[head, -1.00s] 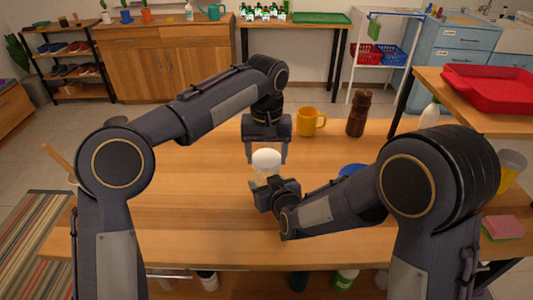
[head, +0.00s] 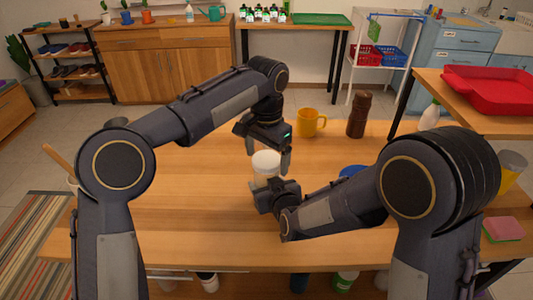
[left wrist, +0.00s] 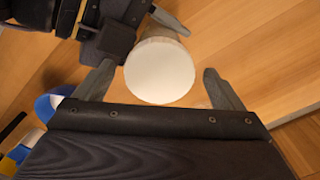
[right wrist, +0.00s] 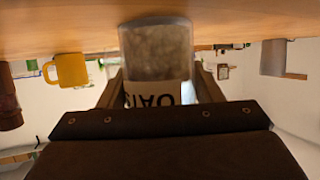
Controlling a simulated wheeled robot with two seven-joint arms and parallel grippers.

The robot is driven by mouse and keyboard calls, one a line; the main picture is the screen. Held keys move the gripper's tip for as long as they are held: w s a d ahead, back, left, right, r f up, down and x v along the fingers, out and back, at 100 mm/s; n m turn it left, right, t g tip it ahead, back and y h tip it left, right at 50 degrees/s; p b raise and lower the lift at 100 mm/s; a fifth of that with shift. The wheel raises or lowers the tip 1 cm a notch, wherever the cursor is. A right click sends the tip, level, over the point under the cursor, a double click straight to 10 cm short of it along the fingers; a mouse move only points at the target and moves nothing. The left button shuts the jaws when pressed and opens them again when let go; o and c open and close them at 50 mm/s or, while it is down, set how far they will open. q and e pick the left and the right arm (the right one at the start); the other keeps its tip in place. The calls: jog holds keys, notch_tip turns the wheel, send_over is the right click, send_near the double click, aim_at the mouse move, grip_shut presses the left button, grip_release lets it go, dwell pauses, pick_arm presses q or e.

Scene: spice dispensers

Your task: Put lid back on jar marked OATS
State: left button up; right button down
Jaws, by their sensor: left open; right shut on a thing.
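The clear jar stands upright on the table, and its body (head: 262,180) shows below a white lid (head: 266,161) in the head view. In the right wrist view the jar (right wrist: 155,50) appears upside down with brownish contents and an OATS label (right wrist: 152,94). My right gripper (right wrist: 158,82) is shut on this jar. The white lid (left wrist: 160,70) is on the jar's top, seen from above in the left wrist view; whether it is fully seated I cannot tell. My left gripper (head: 268,160) is open over the lid, its fingers on either side, apart from it.
A yellow mug (head: 309,122) and a dark brown bottle (head: 359,114) stand behind the jar. A blue item (head: 352,170) is partly hidden by my right arm.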

pick_arm(q)
notch_tip(320, 180, up, 12)
dwell(0.6)
pick_arm(e)
jog(key=shift+c, duration=1.8)
grip_release()
pick_arm(q)
jog(key=shift+r, duration=0.15)
pick_arm(e)
jog(key=shift+v, duration=3.9)
